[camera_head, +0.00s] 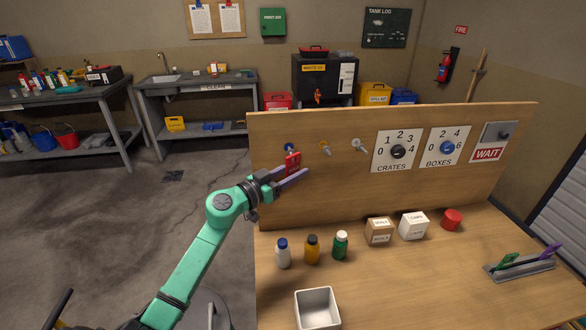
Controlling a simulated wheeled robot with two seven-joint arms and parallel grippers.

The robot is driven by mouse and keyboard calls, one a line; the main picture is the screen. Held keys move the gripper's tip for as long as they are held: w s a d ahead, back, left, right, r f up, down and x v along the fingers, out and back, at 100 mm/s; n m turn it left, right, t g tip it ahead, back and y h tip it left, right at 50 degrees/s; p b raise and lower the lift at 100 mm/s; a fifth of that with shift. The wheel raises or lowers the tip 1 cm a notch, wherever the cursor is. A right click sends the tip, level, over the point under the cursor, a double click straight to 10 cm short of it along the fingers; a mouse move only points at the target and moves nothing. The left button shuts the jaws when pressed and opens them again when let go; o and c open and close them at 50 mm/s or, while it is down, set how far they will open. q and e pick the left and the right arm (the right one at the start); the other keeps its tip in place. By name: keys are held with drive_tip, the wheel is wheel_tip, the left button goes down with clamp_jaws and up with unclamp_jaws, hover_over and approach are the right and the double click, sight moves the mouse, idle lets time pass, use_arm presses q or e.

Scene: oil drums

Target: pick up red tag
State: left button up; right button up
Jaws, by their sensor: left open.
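The red tag (293,162) hangs at the left of the upright wooden board, just below the blue peg (289,148). My left gripper (300,174) is at the tag, with its two purple fingers spread and pointing right toward the board. The tag shows at the upper finger and partly between the fingers; I cannot tell whether they touch it. A rack (519,268) at the table's right holds a green tag (507,259) and a purple tag (550,251). My right gripper is not in view.
Several bottles, two small boxes (412,226), a red lid (452,219) and an open white bin (318,309) stand on the table below. The table's front middle is clear.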

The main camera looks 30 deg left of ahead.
use_arm(q)
drive_tip(key=shift+f, duration=0.1)
drive_tip(key=shift+c, duration=0.9)
clamp_jaws()
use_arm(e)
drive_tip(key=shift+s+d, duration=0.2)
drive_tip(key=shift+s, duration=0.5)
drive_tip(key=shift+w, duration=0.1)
use_arm(q)
drive_tip(key=s+d+r+p, duration=0.7)
drive_tip(key=s+d+r, duration=0.1)
drive_tip(key=s, duration=0.3)
drive_tip(key=shift+d+p, duration=0.2)
drive_tip(key=shift+p, duration=0.2)
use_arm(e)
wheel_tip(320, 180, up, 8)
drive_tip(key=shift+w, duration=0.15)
